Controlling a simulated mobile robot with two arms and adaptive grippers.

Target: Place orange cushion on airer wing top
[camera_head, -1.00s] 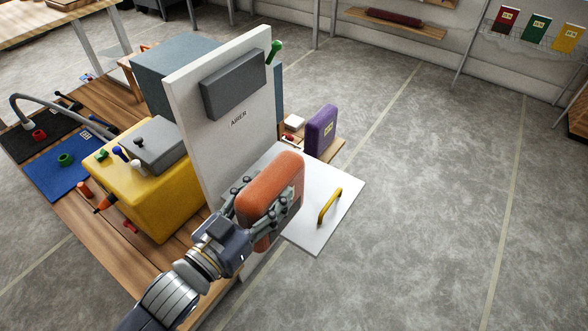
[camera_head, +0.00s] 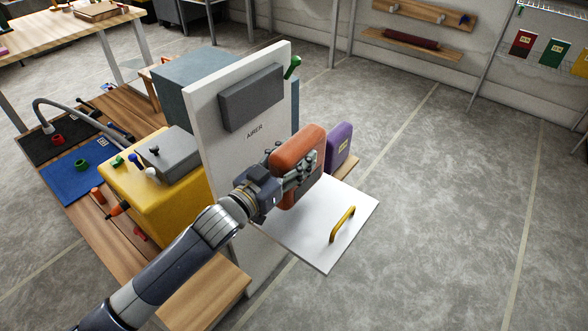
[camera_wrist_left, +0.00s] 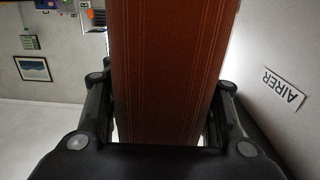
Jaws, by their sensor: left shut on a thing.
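The orange cushion (camera_head: 299,150) is a rounded block held upright in my left gripper (camera_head: 292,172), which is shut on it. It fills the middle of the left wrist view (camera_wrist_left: 165,70), between the two fingers. The airer (camera_head: 237,150) is a white upright panel with a grey block on its face and an AIRER label. Its white wing (camera_head: 300,238) sticks out flat at the front right, with a yellow handle (camera_head: 343,224). The cushion is in front of the panel, over the wing's back part; I cannot tell the gap below it. My right gripper is not in view.
A purple cushion (camera_head: 339,146) stands behind the orange one. A yellow box (camera_head: 160,188) with a grey top stands left of the airer on a wooden bench (camera_head: 112,228). A green knob (camera_head: 292,67) sticks out at the panel's top edge. Open floor lies right.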

